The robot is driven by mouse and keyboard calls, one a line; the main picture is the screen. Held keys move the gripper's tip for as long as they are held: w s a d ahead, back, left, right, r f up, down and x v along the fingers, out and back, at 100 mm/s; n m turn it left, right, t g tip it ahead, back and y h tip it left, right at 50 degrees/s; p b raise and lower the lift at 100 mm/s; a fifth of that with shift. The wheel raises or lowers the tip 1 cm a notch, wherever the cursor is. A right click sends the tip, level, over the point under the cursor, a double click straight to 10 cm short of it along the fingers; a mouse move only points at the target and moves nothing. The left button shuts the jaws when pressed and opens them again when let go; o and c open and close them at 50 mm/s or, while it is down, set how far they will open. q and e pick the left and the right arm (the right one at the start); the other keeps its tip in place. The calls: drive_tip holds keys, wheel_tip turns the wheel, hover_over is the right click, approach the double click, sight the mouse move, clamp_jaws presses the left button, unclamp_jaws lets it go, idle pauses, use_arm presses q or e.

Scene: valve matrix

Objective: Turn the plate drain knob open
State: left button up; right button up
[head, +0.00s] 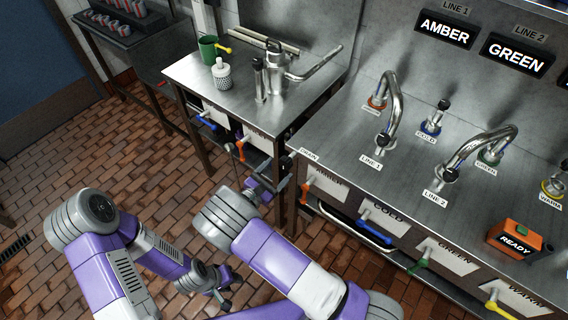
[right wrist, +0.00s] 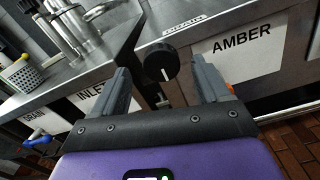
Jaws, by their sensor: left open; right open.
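A round black knob (right wrist: 163,63) with a white pointer line is on the front of the counter, left of the AMBER panel in the right wrist view. Its line points roughly downward in that picture. My right gripper (right wrist: 158,72) is open, with one finger on each side of the knob and visible space between them and it. In the head view my right gripper (head: 273,177) is at the counter's front left corner, below the DRAIN label (head: 309,152); the knob cannot be made out there. My left gripper (head: 222,288) is open and empty, low over the brick floor.
An orange handle (head: 305,191) is close right of my right gripper. Blue (head: 375,233), green (head: 421,257) and yellow (head: 497,304) handles line the counter front. A metal rail (head: 340,220) runs below. The left table (head: 205,75) stands beside a narrow gap.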

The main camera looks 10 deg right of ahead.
sight(283, 164)
drive_tip(key=shift+x, duration=2)
drive_tip(key=c, duration=1)
